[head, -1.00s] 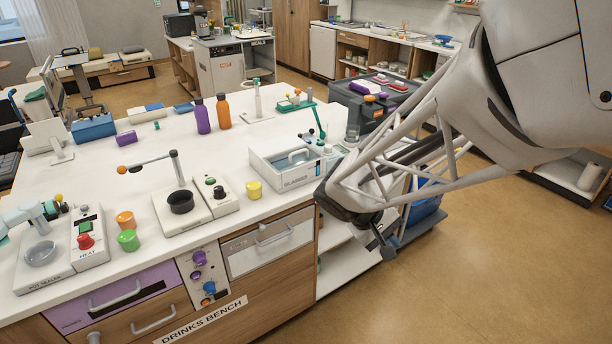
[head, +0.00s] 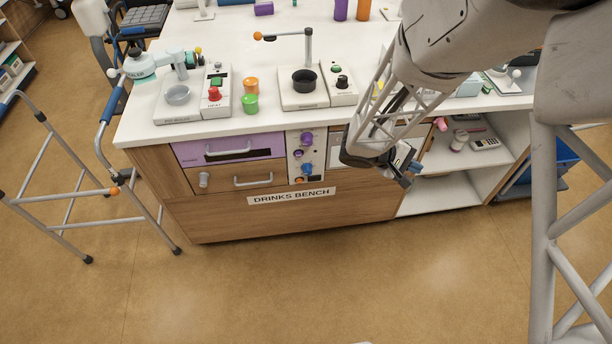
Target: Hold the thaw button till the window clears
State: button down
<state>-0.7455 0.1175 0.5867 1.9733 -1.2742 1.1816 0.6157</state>
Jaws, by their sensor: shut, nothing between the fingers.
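A narrow control panel (head: 299,157) on the bench front carries a purple knob (head: 307,138), a blue knob (head: 306,168) and a small orange part near its foot. I cannot read a thaw label on any of them. To its right is a pale, framed window front (head: 337,149), mostly hidden behind my arm; whether its pane is frosted or clear cannot be told. My gripper (head: 409,173) is shut and empty, in front of the bench's right part, to the right of the panel and apart from it.
The drinks bench (head: 200,130) has a purple drawer (head: 229,148) and a wooden drawer (head: 235,180) left of the panel. A heating plate, a pot stand and cups stand on top. Open shelves (head: 440,205) lie to the right. A walker (head: 95,192) stands left; the front floor is clear.

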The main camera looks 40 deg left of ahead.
aim_at(300, 181)
jog(key=s+a+f+n+t+y, duration=0.35)
jog(key=a+f+n+t, duration=0.2)
jog(key=a+f, duration=0.95)
jog(key=s+a+f+n+t+y, duration=0.1)
jog(key=s+a+f+n+y, duration=0.2)
jog(key=s+a+f, duration=0.2)
jog(key=s+a+f+n+t+y, duration=0.1)
jog(key=s+a+f+n+y, duration=0.2)
jog(key=f, duration=0.7)
jog(key=s+a, duration=0.2)
jog(key=a, duration=0.1)
jog(key=shift+s+f+y, duration=0.25)
jog(key=shift+f+y, duration=0.1)
jog(key=shift+w+a, duration=0.1)
jog(key=shift+a, duration=0.1)
jog(key=w+a, duration=0.6)
jog(key=shift+w+a, duration=0.65)
dwell(2.9)
